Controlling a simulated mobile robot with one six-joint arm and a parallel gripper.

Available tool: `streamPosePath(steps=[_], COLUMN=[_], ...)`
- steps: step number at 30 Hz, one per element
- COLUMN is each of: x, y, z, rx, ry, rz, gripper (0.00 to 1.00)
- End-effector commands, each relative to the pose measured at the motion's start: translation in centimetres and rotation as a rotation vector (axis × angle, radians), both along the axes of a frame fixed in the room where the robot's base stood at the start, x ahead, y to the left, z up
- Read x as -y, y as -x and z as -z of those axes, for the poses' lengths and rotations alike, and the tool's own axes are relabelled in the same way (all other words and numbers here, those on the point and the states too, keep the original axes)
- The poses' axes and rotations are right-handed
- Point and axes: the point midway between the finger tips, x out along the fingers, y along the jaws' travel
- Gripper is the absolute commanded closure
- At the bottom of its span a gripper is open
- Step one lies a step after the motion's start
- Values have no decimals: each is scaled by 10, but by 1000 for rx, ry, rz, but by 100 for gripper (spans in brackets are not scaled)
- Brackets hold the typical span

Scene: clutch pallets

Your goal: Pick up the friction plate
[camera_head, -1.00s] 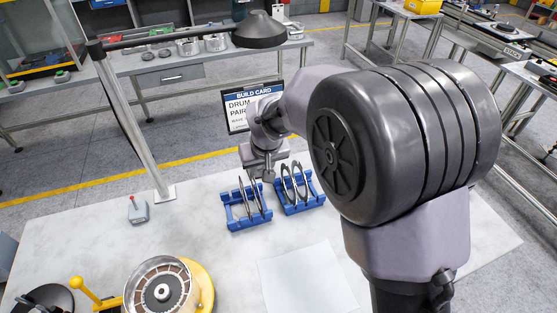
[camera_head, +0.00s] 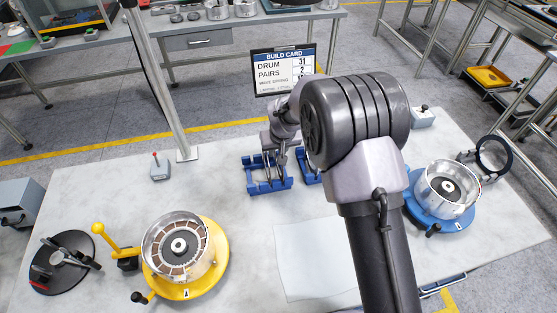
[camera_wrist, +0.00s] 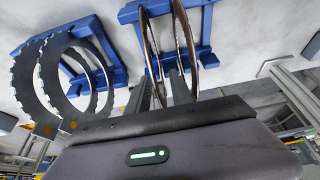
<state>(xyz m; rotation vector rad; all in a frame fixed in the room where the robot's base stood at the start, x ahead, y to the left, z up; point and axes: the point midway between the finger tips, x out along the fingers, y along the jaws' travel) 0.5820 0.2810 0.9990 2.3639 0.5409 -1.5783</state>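Thin ring plates with brownish faces, which look like friction plates, stand on edge in a blue rack (camera_head: 268,187). In the wrist view this rack (camera_wrist: 208,52) holds two of them, a left plate (camera_wrist: 149,42) and a right plate (camera_wrist: 188,45). My gripper (camera_head: 272,160) points down over this rack. In the wrist view my gripper (camera_wrist: 162,88) has its two fingers apart, with the left plate's near edge appearing between them. The right plate passes beside the right finger. I cannot tell whether a finger touches a plate.
A second blue rack (camera_wrist: 112,72) with toothed steel rings (camera_wrist: 62,75) stands close beside. A yellow drum fixture (camera_head: 220,262) is at front left, a blue one (camera_head: 440,222) at right. A build card (camera_head: 284,70) stands behind. A pale sheet (camera_head: 305,262) lies in front.

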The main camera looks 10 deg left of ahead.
Motion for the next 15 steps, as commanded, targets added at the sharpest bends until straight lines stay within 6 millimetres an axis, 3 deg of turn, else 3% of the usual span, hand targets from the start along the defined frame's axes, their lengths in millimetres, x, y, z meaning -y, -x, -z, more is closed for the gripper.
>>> streamPosePath(steps=[1, 3, 15], x=[0, 0, 0], y=[0, 0, 0], z=[0, 0, -1], rx=[0, 0, 0], ry=[0, 0, 0], rz=[0, 0, 0], gripper=[86, 99, 100])
